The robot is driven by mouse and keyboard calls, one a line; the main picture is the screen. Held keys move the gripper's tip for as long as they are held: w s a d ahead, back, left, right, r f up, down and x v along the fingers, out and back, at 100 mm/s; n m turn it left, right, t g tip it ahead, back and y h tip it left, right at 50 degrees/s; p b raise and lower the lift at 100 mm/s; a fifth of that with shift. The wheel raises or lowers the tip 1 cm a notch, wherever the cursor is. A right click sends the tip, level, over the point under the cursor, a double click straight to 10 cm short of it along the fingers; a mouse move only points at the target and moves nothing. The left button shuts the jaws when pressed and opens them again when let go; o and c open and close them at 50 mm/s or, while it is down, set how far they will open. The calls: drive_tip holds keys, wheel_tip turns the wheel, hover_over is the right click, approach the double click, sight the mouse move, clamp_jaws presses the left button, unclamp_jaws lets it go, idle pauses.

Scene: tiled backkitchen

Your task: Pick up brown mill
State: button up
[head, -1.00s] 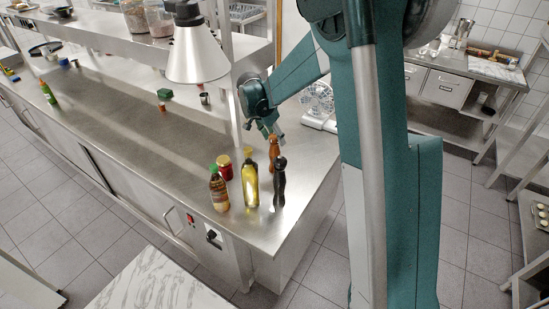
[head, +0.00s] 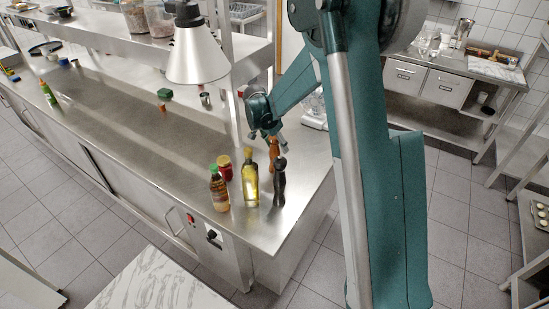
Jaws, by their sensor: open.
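The brown mill (head: 273,151) stands upright near the right end of the steel counter (head: 140,145). A black mill (head: 279,183) stands in front of it and hides its lower part. My gripper (head: 277,137) is open at the mill's top, with the fingers pointing down. The gripper is small in the head view, and I cannot tell whether the fingers are around the mill or just beside it.
An oil bottle (head: 250,178), a brown bottle with a green cap (head: 219,189) and a red jar (head: 225,167) stand close to the mills on the left. A heat lamp (head: 196,55) hangs above the counter. The counter's middle is mostly clear.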

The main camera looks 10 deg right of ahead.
idle(0.4)
drive_tip(key=c, duration=1.4)
drive_tip(key=shift+r, duration=5.05)
